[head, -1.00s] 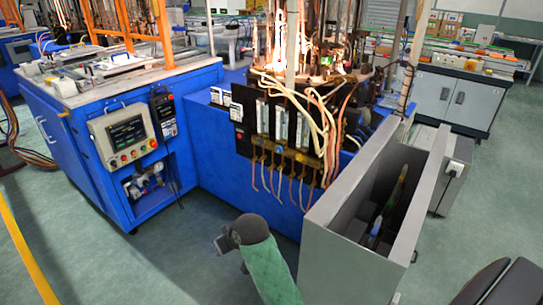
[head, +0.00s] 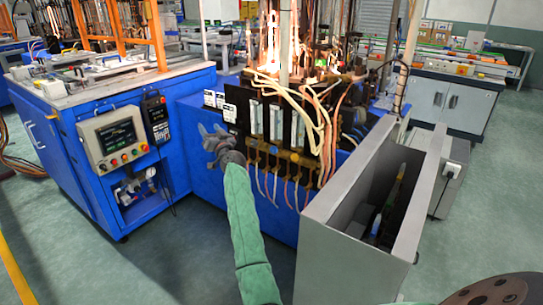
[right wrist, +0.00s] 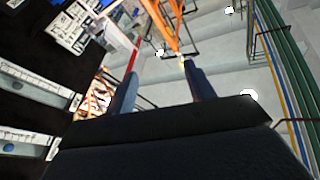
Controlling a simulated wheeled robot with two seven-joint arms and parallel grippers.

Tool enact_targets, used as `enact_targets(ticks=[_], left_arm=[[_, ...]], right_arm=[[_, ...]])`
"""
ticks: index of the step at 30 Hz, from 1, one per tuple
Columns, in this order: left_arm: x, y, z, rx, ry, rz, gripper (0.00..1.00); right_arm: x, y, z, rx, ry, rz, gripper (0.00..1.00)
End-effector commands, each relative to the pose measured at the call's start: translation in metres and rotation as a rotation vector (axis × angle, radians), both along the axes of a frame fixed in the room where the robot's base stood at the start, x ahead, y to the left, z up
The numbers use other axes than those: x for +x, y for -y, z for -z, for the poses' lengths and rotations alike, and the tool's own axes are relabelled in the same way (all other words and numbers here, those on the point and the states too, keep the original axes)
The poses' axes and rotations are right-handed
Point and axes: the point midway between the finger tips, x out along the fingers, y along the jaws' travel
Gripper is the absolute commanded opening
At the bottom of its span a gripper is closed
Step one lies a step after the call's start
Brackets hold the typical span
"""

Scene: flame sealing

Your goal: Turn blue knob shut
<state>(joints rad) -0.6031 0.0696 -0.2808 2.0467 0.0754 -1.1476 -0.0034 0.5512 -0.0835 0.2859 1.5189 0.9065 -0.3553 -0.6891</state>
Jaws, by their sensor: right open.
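My right gripper (head: 208,143) is raised in front of the blue machine body (head: 212,182), left of the black gas panel (head: 237,110). Its fingers point left and up in the head view. In the right wrist view the two fingers (right wrist: 163,88) are apart with nothing between them. The panel carries several clear flow meters (head: 275,122), with a row of brass valves (head: 285,153) below them. Two meters also show at the left of the right wrist view (right wrist: 38,83). My left gripper is not in view.
Loose hoses (head: 315,125) hang around the panel, and flames burn above it. A grey open-topped box (head: 345,240) stands to the right. A control cabinet (head: 115,140) stands to the left. The floor in front is clear.

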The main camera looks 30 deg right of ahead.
Motion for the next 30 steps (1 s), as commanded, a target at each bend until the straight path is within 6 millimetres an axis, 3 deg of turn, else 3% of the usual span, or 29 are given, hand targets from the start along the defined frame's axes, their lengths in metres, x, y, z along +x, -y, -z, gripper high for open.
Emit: enact_targets(ticks=[3,7,15,22,30], left_arm=[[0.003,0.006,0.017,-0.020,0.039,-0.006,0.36],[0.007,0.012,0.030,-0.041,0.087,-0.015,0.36],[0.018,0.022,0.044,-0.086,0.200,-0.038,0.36],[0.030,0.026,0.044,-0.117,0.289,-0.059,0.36],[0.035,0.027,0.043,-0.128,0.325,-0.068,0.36]], right_arm=[[0.015,0.038,0.011,0.050,0.060,0.161,0.54],[0.020,0.078,0.031,0.088,0.079,0.364,0.54],[0.002,0.149,0.104,0.098,-0.054,0.819,0.54],[-0.032,0.180,0.155,0.022,-0.274,1.118,0.54],[-0.047,0.192,0.170,-0.027,-0.383,1.223,0.54]])
